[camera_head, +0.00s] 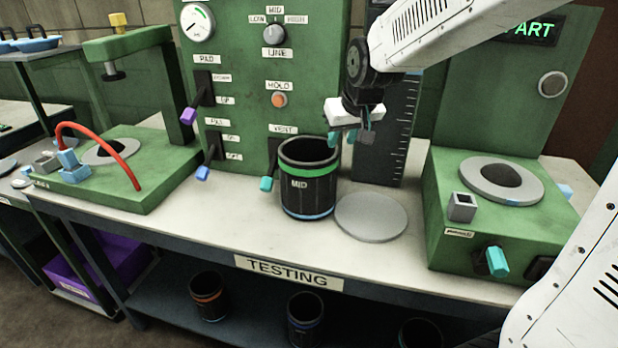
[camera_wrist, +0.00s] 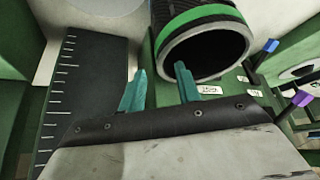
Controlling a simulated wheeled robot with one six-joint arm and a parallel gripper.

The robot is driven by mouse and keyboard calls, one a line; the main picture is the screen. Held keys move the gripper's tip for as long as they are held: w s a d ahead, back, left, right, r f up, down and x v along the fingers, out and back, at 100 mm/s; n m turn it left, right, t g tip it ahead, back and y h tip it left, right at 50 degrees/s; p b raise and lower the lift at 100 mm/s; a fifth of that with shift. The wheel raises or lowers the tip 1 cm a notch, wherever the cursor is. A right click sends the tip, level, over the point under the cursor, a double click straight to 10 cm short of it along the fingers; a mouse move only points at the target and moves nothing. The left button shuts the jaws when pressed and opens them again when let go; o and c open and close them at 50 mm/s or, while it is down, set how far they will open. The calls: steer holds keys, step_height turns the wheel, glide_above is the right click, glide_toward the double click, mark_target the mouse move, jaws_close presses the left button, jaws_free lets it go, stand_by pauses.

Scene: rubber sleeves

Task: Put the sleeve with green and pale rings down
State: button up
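The black sleeve (camera_head: 306,200) has a green ring near its top, a pale ring at its base and a MID label. It stands upright on the bench top in the head view, with its open mouth up. It shows in the wrist view (camera_wrist: 198,18) at the top, its mouth facing my gripper. My gripper (camera_head: 347,138) is at the sleeve's right rim, its teal fingers apart with a gap between them. In the wrist view, my gripper (camera_wrist: 158,82) has one finger left of the rim and one overlapping the mouth; contact cannot be told.
A grey disc (camera_head: 371,217) lies on the bench right of the sleeve. A dark ruled scale (camera_head: 390,140) and the green panel (camera_head: 235,100) with levers stand behind. Green machines stand left (camera_head: 120,185) and right (camera_head: 480,245). Other sleeves sit on the shelf below.

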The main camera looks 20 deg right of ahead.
mark_target(335, 150)
steer(key=shift+w+f, duration=0.25)
steer(key=shift+w, duration=0.25)
steer(key=x, duration=0.7)
steer(key=shift+w+d, duration=0.2)
steer(key=shift+w, duration=0.25)
jaws_close()
stand_by(0.5)
